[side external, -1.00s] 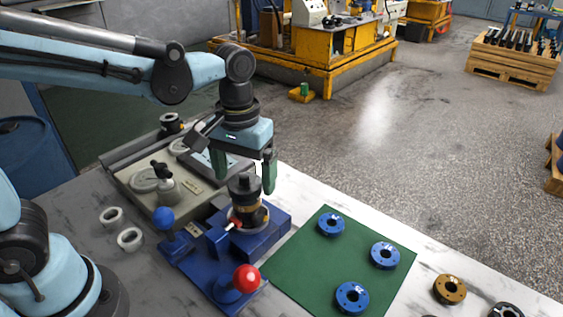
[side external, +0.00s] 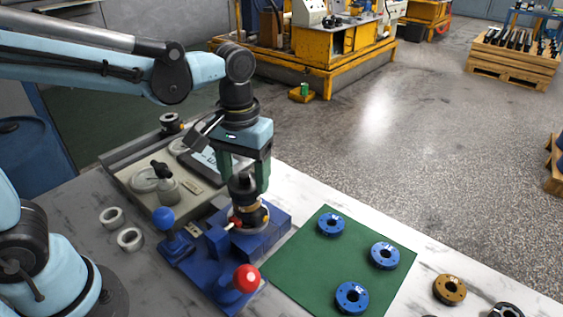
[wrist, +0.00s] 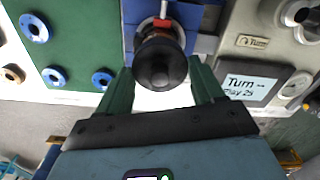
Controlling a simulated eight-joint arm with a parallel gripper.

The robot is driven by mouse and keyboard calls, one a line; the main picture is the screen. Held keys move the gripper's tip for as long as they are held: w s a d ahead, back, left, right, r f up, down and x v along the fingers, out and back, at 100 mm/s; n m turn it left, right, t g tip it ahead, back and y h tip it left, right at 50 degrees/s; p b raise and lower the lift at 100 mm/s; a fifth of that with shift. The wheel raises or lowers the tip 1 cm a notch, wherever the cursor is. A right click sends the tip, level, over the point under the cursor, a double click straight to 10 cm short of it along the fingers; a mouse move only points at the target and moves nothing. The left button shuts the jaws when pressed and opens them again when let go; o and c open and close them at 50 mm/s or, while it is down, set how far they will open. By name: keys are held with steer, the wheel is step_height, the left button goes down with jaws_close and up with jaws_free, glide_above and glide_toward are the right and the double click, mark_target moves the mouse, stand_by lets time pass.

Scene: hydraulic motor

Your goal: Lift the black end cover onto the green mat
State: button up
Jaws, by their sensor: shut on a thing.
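The black end cover (side external: 243,184) sits on top of the motor (side external: 247,213), which stands upright in the blue fixture (side external: 266,229). My gripper (side external: 243,180) points down over the motor, with its green fingers closed in on either side of the black cover. In the wrist view the black cover (wrist: 160,63) shows as a round dark part between the green fingers (wrist: 160,90). The green mat (side external: 318,257) lies on the table to the right of the fixture. The cover's underside is hidden.
Several blue flanged rings (side external: 386,255) lie on the mat. A bronze ring (side external: 449,289) lies right of it. A red knob (side external: 246,278) and a blue knob (side external: 163,218) stand up from the fixture. A grey tray (side external: 150,197) is behind; two pale rings (side external: 130,239) lie left.

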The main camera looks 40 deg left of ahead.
mark_target(244, 178)
steer(key=shift+r, duration=0.5)
steer(key=r, duration=0.3)
steer(key=shift+s+d+r, duration=0.25)
steer(key=shift+s+d, duration=0.05)
steer(key=s+d+r, duration=0.6)
steer(key=s+d, duration=0.1)
steer(key=shift+s+d+r, duration=0.2)
steer(key=shift+s+d, duration=0.15)
steer(key=shift+r, duration=0.15)
steer(key=shift+r, duration=0.65)
steer(key=shift+w+d+f, duration=0.7)
steer(key=shift+w+f, duration=0.7)
steer(key=shift+f, duration=2.6)
steer(key=shift+w+d+f, duration=0.7)
steer(key=shift+w+f, duration=0.65)
steer(key=shift+f, duration=2.7)
steer(key=shift+w+d+f, duration=0.7)
steer(key=shift+w+f, duration=0.7)
steer(key=shift+f, duration=2.6)
